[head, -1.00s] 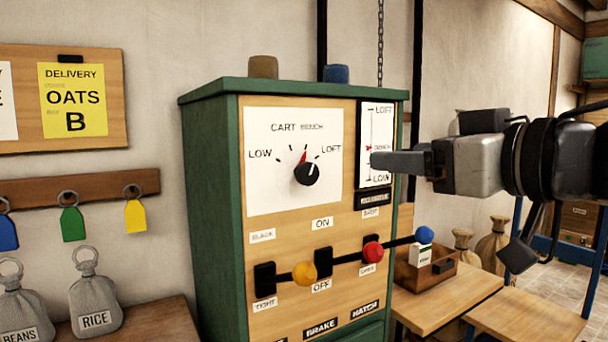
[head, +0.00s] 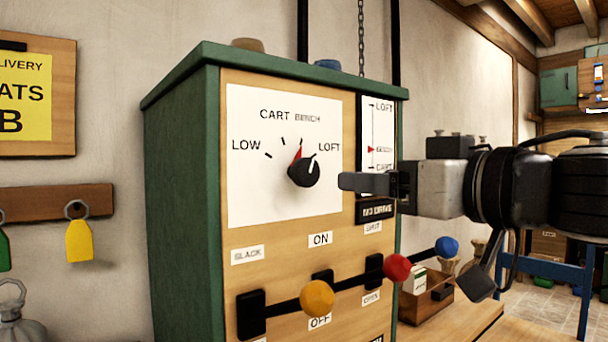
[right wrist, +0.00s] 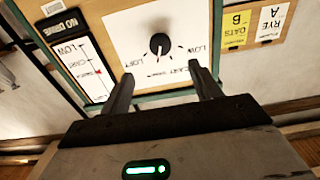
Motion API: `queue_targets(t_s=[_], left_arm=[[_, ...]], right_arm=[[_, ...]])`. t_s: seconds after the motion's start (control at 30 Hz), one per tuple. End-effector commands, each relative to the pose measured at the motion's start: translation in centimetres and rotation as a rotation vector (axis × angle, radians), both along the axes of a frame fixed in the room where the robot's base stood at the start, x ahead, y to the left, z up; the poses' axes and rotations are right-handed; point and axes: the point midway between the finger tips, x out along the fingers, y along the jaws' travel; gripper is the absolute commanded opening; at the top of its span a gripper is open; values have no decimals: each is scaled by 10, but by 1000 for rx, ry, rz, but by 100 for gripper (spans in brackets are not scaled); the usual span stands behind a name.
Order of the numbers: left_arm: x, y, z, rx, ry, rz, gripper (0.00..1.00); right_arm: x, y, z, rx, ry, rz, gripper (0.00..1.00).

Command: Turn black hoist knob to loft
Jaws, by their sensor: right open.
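The black hoist knob (head: 304,173) sits on a white dial plate (head: 250,195) marked LOW, CART, BENCH and LOFT. Its white line points up and slightly right, and a red mark shows just above it. My right gripper (head: 348,182) is level with the knob, just to its right in the head view, its near finger overlapping the plate's right edge. In the right wrist view the knob (right wrist: 160,44) appears upside down, beyond and between the two spread, empty fingers (right wrist: 161,78). My left gripper is not in view.
The green cabinet (head: 180,200) also carries a vertical LOFT-to-CART scale (head: 378,125) with a red pointer near its middle. Below the dial are levers with a yellow ball (head: 317,298), a red ball (head: 397,267) and a blue ball (head: 446,247). A wooden box (head: 428,300) stands at right.

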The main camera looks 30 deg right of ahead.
Motion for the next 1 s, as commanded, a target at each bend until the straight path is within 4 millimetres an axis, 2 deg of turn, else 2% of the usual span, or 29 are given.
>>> queue_targets(t_s=[0.2, 0.47, 0.5, 0.9, 1.0], left_arm=[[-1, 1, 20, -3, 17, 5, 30], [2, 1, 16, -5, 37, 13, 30], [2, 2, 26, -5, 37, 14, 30], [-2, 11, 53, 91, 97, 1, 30], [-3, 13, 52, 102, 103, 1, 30]], right_arm=[[29, 3, 6, 7, 4, 6, 63], [63, 5, 1, 7, 1, 1, 63], [67, 4, 7, 8, 0, 0, 63], [89, 8, 10, 11, 0, 2, 63], [98, 8, 7, 16, -7, 3, 63]])
